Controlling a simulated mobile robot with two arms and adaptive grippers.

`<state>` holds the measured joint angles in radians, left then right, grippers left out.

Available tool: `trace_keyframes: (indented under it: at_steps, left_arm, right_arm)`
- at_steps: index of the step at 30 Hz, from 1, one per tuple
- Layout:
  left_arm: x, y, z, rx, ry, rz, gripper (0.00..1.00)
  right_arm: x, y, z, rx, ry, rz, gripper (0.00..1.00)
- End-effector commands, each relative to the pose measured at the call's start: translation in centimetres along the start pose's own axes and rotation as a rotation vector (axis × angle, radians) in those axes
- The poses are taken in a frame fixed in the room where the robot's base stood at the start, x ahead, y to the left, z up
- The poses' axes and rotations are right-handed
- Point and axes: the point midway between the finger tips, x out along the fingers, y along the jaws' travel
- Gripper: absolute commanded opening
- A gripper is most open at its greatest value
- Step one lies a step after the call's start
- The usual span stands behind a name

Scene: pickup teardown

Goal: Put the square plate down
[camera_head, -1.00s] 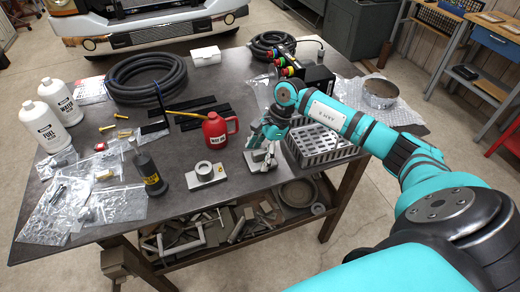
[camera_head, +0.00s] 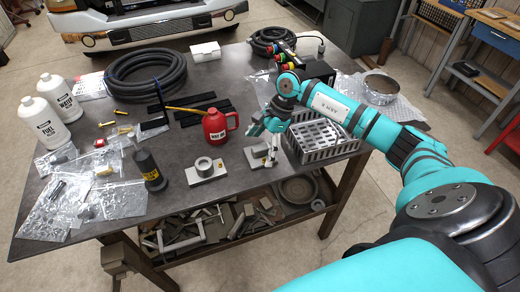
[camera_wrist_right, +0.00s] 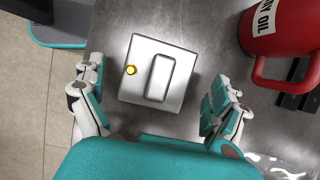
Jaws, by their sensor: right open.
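The square plate (camera_head: 256,162), a grey metal square, lies flat on the table near its front edge. In the right wrist view the square plate (camera_wrist_right: 136,92) shows a raised bar across it and a yellow dot. My right gripper (camera_head: 266,140) is just above the plate. In the wrist view the open right gripper (camera_wrist_right: 157,92) has one finger on each side of the plate, with clear gaps between. My left gripper is not in view.
A red oil can (camera_head: 216,128) stands behind and left of the plate. A grey block with a ring (camera_head: 205,171) is to its left, and a grey slotted crate (camera_head: 322,152) to its right. The table's front edge (camera_head: 230,191) is close.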

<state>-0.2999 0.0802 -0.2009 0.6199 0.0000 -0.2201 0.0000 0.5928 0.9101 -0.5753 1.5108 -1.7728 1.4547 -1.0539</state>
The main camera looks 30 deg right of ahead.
Motion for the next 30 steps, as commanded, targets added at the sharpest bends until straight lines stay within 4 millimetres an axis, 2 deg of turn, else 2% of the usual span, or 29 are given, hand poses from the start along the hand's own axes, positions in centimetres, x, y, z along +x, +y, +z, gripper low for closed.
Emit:
trace_keyframes:
  at_steps: [6,12,15,21,30]
  left_arm:
    - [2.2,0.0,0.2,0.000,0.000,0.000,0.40]
    - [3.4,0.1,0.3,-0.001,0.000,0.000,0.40]
    - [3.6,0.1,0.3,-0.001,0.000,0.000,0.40]
    - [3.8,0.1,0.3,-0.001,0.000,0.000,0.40]
    - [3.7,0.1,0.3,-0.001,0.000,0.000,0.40]
  right_arm:
    - [-4.4,-0.1,-0.2,-0.002,0.003,-0.008,1.00]
    - [-8.3,-0.1,-0.2,0.000,0.001,-0.005,1.00]
    - [-9.7,-0.1,-0.1,0.000,0.001,-0.004,1.00]
    - [-10.8,0.0,-0.1,0.000,0.001,0.000,1.00]
    - [-10.8,0.0,0.0,0.000,0.001,0.000,1.00]
